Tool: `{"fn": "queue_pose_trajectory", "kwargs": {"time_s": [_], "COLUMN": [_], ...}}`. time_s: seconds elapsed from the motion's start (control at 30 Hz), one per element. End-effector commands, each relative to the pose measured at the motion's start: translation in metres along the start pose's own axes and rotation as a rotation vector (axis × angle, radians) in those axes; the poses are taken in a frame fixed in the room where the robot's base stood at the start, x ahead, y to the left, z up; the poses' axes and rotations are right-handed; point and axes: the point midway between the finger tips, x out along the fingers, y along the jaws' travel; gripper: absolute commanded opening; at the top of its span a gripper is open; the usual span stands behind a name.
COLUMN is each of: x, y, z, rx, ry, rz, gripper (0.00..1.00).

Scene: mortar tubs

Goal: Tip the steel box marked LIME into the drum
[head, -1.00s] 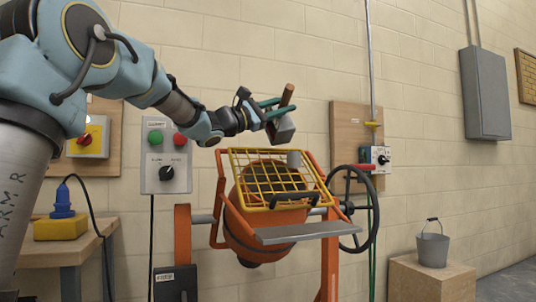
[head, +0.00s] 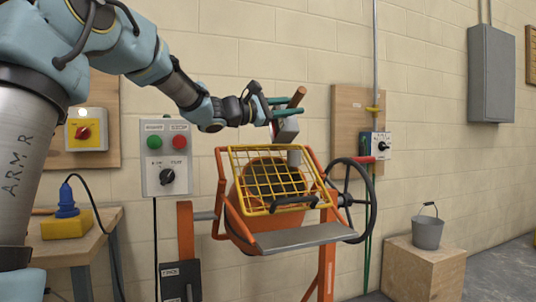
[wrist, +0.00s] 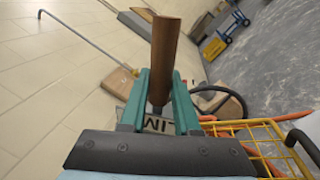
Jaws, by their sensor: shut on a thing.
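My gripper (head: 285,107) has teal fingers shut on the brown wooden handle (head: 297,97) of a small steel box (head: 286,131). A yellow grid guard (head: 250,170) covers the drum's mouth. The inside of the box is hidden.
A black handwheel (head: 369,205) is right of the drum, and a grey shelf (head: 300,238) juts out in front. A control panel (head: 167,157) is on the wall at left. A bucket (head: 428,232) stands on a block at right.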

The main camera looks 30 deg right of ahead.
Motion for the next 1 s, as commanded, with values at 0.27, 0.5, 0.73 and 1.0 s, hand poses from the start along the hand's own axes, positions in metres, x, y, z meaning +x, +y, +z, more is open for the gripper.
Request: {"fn": "queue_pose_trajectory", "kwargs": {"time_s": [0.27,0.5,0.73,1.0], "x": [0.008,0.015,0.022,0.033], "y": [0.009,0.010,0.009,0.004], "z": [0.006,0.009,0.009,0.008], "rx": [0.006,0.012,0.018,0.025], "ry": [0.030,0.056,0.082,0.116], "rz": [-0.056,-0.105,-0.154,-0.215], "gripper": [0.00,0.00,0.00,0.00]}}
